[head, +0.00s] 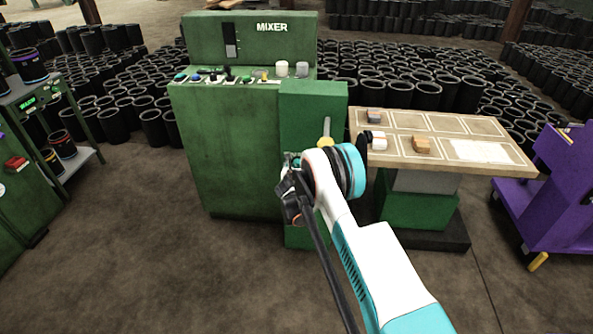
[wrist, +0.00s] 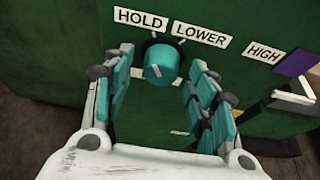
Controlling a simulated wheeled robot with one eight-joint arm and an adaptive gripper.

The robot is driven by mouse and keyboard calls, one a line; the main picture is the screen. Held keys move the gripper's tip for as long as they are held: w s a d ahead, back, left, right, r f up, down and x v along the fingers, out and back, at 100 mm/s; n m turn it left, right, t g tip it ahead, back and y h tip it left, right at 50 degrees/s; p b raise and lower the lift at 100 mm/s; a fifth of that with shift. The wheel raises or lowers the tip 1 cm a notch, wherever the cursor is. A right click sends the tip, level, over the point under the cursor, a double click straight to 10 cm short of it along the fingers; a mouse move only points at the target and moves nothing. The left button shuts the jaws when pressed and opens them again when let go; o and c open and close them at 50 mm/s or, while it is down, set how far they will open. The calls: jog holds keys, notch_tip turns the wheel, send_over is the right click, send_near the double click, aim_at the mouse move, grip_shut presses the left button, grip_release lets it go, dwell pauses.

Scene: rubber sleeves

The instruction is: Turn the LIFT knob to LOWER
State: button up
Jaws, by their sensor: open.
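The teal round knob (wrist: 160,66) is on a green panel in the wrist view, below the HOLD label (wrist: 140,18) and the LOWER label (wrist: 201,34). A small white mark shows on its face, but I cannot tell for sure which label it points to. My gripper (wrist: 163,60) is open, with one finger on the left of the knob and one on the right, gaps visible on both sides. In the head view my gripper (head: 293,192) is in front of the narrow green box (head: 313,105) and hides the knob.
A HIGH label (wrist: 263,53) and a white lever-like part (wrist: 293,102) are right of the knob. The green MIXER cabinet (head: 225,150) stands left of the box. A table (head: 480,150) with small blocks is at the right. Open floor lies in front.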

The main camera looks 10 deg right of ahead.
jog(key=shift+w+d+f, duration=0.15)
jog(key=shift+w+d, duration=0.05)
jog(key=shift+w, duration=0.3)
jog(key=c, duration=1)
